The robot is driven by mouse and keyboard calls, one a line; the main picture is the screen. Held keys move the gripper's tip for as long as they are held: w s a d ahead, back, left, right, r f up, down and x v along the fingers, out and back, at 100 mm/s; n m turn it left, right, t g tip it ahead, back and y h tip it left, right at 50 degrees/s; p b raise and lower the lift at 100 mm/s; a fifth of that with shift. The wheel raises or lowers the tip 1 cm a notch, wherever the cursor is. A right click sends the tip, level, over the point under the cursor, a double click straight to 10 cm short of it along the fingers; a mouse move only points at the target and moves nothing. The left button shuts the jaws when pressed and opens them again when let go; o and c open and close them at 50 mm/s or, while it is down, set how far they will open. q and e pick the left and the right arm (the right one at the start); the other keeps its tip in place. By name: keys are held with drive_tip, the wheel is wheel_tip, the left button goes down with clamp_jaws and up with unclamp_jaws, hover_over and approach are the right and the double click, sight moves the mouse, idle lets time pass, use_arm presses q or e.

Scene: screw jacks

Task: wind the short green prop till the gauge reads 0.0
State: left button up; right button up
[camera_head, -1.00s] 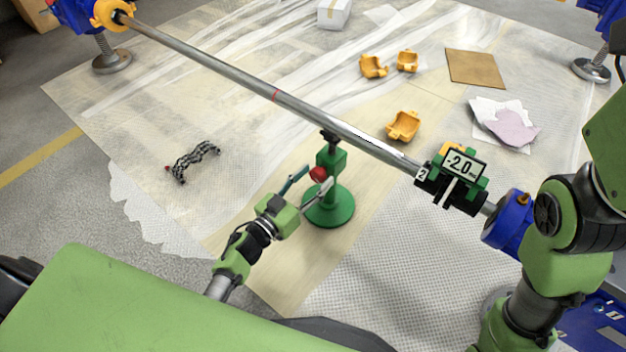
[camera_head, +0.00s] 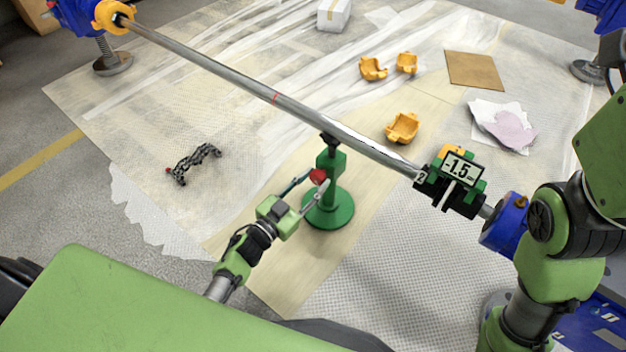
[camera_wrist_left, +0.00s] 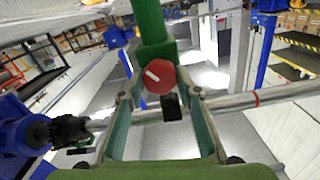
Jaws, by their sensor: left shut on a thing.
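The short green prop (camera_head: 328,210) stands upright on its round base under the long steel shaft (camera_head: 240,84), its dark head at the shaft. Its red knob (camera_head: 318,176) with a white mark faces my left gripper (camera_head: 306,190). My left gripper is shut on the red knob; in the left wrist view the knob (camera_wrist_left: 160,79) sits between the fingertips. The gauge (camera_head: 459,168) on the shaft's right part reads -1.5. My right arm (camera_head: 570,230) shows at the right; its gripper is out of the picture.
Yellow shells (camera_head: 403,128) lie on the sheeted floor behind the shaft. A black chain (camera_head: 194,162) lies at left, a brown board (camera_head: 474,69) and a pink cloth (camera_head: 512,130) at back right. Blue stands carry the shaft's ends.

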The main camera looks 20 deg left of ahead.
use_arm(q)
drive_tip(key=m, duration=0.5)
drive_tip(key=shift+m, duration=0.3)
idle(0.4)
drive_tip(key=o, duration=1.1)
drive_tip(key=shift+s, duration=0.1)
drive_tip(key=v, duration=1.2)
idle(0.9)
